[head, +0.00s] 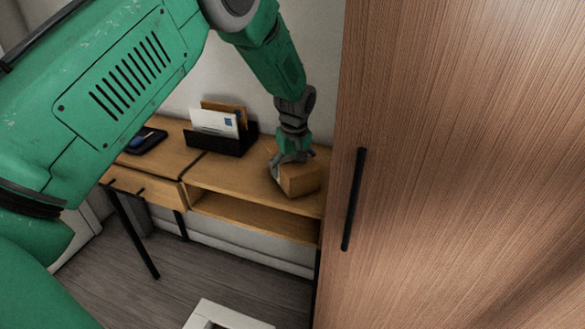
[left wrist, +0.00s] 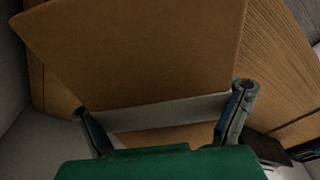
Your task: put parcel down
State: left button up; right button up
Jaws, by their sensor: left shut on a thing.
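The parcel (head: 299,179) is a brown cardboard box at the right end of the wooden desk (head: 240,178). My left gripper (head: 287,168) comes down on it from above and is shut on it. In the left wrist view, the parcel (left wrist: 140,50) fills the upper middle, with a pale strip along its near edge. The left gripper's two fingers (left wrist: 165,115) are at either side of that edge. The parcel is at the desk surface; I cannot tell whether it rests fully on it. My right gripper is not in view.
A black letter holder (head: 222,142) with envelopes stands left of the parcel. A dark tray (head: 147,141) lies further left. A tall wooden cabinet (head: 450,170) with a black handle closes off the right side. A white object (head: 228,315) is on the floor in front.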

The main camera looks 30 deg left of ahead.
aim_at(294, 159)
pick_arm(q)
jog(key=o, duration=1.2)
jog(key=shift+o, duration=0.4)
jog(key=shift+d, duration=0.1)
jog(key=shift+r, duration=0.1)
jog(key=r, duration=0.4)
jog(key=r+p, duration=0.1)
jog(key=r, duration=0.3)
jog(key=s+d+r, duration=0.1)
jog(key=r, duration=0.3)
jog(key=shift+d, duration=0.1)
jog(key=shift+f, duration=0.1)
